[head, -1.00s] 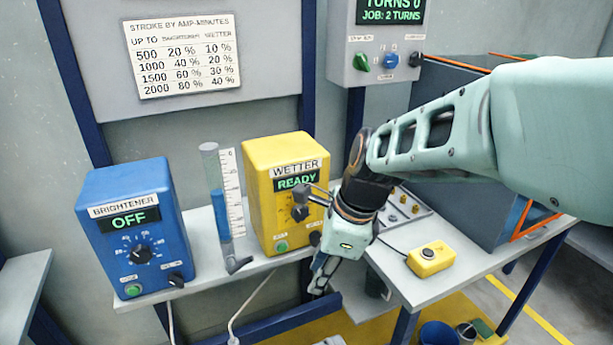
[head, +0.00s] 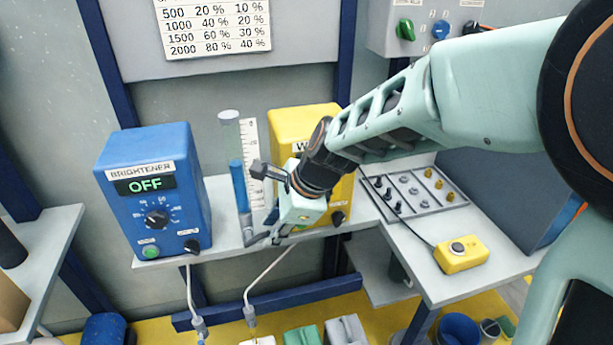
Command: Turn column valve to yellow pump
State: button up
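The calibration column (head: 240,185) is a clear tube with blue liquid in its lower part, standing between the two pumps beside a white scale. Its dark valve (head: 250,238) is at the foot, partly covered by my gripper's fingers. The yellow wetter pump (head: 290,122) is behind my wrist, which hides most of its front and display. The blue brightener pump (head: 185,200) stands left, reading OFF. My gripper (head: 268,236) points down-left at the column's foot, close to the valve. I cannot tell whether it touches the valve or how far its fingers are apart.
A yellow button box (head: 462,254) and a tray of small fittings (head: 414,190) lie on the bench to the right. A control panel (head: 425,25) hangs above. Hoses run below the shelf edge, with a blue bucket (head: 458,330) on the floor.

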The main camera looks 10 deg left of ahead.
aim_at(257, 239)
jog(key=shift+x, duration=1.35)
jog(key=shift+c, duration=0.7)
grip_shut()
